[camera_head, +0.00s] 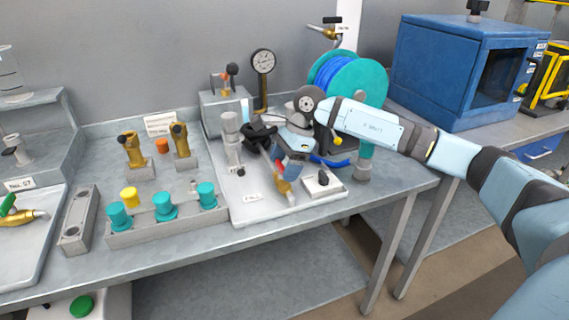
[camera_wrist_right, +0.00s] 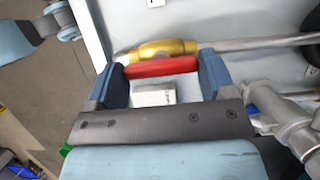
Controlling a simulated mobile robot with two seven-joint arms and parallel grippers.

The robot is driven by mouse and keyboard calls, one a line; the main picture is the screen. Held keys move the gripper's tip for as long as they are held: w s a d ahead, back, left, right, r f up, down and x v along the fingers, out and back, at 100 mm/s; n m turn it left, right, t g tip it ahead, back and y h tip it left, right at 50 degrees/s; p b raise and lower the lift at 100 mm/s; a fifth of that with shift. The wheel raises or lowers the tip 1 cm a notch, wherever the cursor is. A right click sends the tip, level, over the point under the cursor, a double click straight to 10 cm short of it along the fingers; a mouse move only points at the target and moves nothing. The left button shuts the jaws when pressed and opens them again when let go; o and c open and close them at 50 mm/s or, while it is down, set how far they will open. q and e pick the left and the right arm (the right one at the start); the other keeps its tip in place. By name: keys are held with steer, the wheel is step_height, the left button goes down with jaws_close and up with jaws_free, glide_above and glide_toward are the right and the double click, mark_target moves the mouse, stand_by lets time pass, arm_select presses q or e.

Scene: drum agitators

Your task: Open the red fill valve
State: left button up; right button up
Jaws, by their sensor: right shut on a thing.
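The red fill valve has a brass body (camera_head: 284,187) on a pipe above the white tray (camera_head: 250,208) in the head view. In the right wrist view its brass body (camera_wrist_right: 165,48) lies just beyond my fingertips, and its red handle (camera_wrist_right: 160,68) spans the space between my two blue fingers. My right gripper (camera_head: 282,166) comes down over the valve from behind and is shut on the red handle. It also shows in the right wrist view (camera_wrist_right: 162,72). My arm and fingers hide part of the handle in the head view. My left gripper is not in view.
A dial gauge (camera_head: 263,62) and a teal hose reel (camera_head: 353,84) stand behind. A grey clamp post (camera_head: 231,135) stands left of the valve, and a small switch box (camera_head: 323,184) right of it. Teal-capped parts (camera_head: 163,205) sit in a rack at front left.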

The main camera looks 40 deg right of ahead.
steer(key=o, duration=0.9)
steer(key=shift+r, duration=0.15)
arm_select(q)
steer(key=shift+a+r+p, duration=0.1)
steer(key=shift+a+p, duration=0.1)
steer(key=shift+p, duration=0.5)
arm_select(e)
steer(key=v, duration=1.3)
steer(key=shift+d+r, duration=0.15)
steer(key=shift+r, duration=0.15)
